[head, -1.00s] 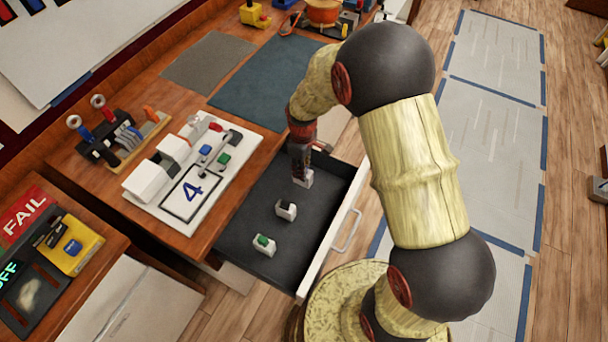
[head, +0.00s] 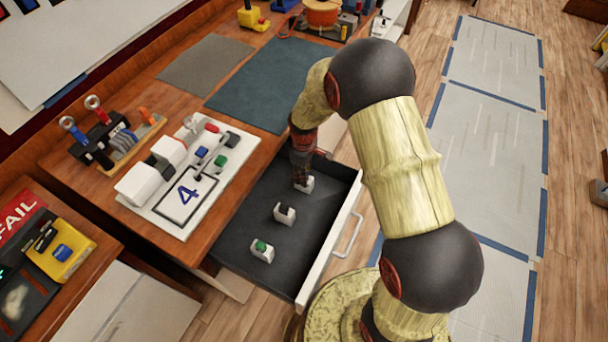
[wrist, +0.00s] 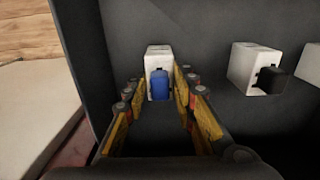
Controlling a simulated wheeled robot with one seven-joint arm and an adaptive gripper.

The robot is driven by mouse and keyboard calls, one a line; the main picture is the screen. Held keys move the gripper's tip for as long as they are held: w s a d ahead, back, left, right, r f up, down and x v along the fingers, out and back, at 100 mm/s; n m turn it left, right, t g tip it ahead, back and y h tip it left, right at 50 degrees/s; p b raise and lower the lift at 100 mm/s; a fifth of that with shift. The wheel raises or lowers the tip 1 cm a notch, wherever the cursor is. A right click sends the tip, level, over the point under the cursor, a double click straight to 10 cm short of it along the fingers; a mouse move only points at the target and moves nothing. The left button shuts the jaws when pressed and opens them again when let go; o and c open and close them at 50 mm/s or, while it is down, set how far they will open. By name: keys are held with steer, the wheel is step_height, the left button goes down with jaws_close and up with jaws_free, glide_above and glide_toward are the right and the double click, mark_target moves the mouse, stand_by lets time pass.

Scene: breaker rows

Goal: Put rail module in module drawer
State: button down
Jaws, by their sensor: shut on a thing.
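The rail module is a small white block (wrist: 158,58) with a blue rocker on its front, seen between my fingers in the wrist view. In the head view, its white end (head: 306,185) shows just below my gripper (head: 303,178). My gripper also shows in the wrist view (wrist: 160,78), shut on this module. The module is inside the open, dark module drawer (head: 240,225), toward its far end. I cannot tell whether the module touches the drawer floor.
A module with a black rocker (head: 284,213) and one with a green button (head: 262,250) stand in the drawer. A white board (head: 195,215) marked 4, with several modules, lies on the bench left of it. The drawer's white front (head: 330,245) is on the right.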

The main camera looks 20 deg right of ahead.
steer(key=c, duration=1.5)
jaws_free()
steer(key=shift+f, duration=0.1)
steer(key=shift+o, duration=0.2)
steer(key=s+r+m+t+p, duration=0.1)
steer(key=s+r+p, duration=0.1)
steer(key=r, duration=1.1)
steer(key=s+r+m+t+p, duration=0.1)
steer(key=s+r+p, duration=0.15)
steer(key=r, duration=0.95)
steer(key=s+r+m+t, duration=0.1)
steer(key=s+r+m, duration=0.2)
steer(key=s+r, duration=0.5)
steer(key=s+r+m+t, duration=0.2)
steer(key=s+r+m, duration=0.2)
steer(key=s+r, duration=0.4)
steer(key=shift+s+d+t, duration=0.3)
steer(key=shift+s, duration=1.95)
steer(key=shift+r, duration=0.1)
